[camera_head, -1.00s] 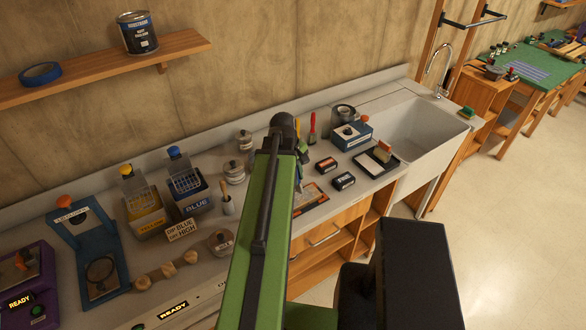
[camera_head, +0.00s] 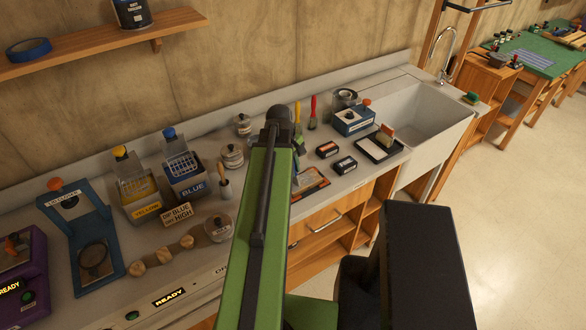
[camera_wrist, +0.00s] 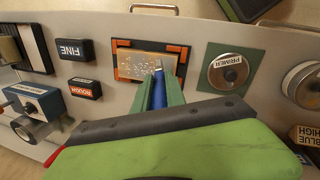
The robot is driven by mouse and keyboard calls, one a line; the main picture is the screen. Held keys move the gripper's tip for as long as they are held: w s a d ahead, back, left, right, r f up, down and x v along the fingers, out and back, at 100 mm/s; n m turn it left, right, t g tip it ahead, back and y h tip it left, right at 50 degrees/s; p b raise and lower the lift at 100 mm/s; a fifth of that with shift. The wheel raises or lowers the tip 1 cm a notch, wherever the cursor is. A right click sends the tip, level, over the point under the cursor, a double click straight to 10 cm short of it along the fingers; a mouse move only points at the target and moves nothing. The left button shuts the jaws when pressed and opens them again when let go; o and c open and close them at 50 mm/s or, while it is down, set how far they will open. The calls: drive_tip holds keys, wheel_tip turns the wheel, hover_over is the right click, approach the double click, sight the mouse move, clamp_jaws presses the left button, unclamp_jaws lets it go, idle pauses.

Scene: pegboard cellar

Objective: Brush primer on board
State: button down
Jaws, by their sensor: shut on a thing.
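My gripper (camera_wrist: 160,92) shows green fingers shut on a slim blue thing (camera_wrist: 158,88) with a pale grey tip, which looks like a brush. Its tip overlaps the lower edge of the board (camera_wrist: 142,64), a tan plate with pale marks in a dark frame with orange corners. I cannot tell whether they touch. The primer tin (camera_wrist: 226,75), round and grey with a knob and label, stands on a green square right of the board. In the head view my arm partly hides the board's frame (camera_head: 313,183), and the gripper (camera_head: 299,147) is mostly hidden.
Black blocks marked FINE (camera_wrist: 73,50) and ROUGH (camera_wrist: 84,88) lie beside the board. A blue box (camera_head: 354,121), a black tray (camera_head: 378,149) and a sink (camera_head: 428,118) stand to the right. Yellow (camera_head: 138,208) and blue (camera_head: 191,190) bins stand to the left.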

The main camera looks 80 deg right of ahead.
idle(0.4)
drive_tip(key=shift+s+d, duration=0.3)
drive_tip(key=shift+f+b, duration=0.5)
idle(0.4)
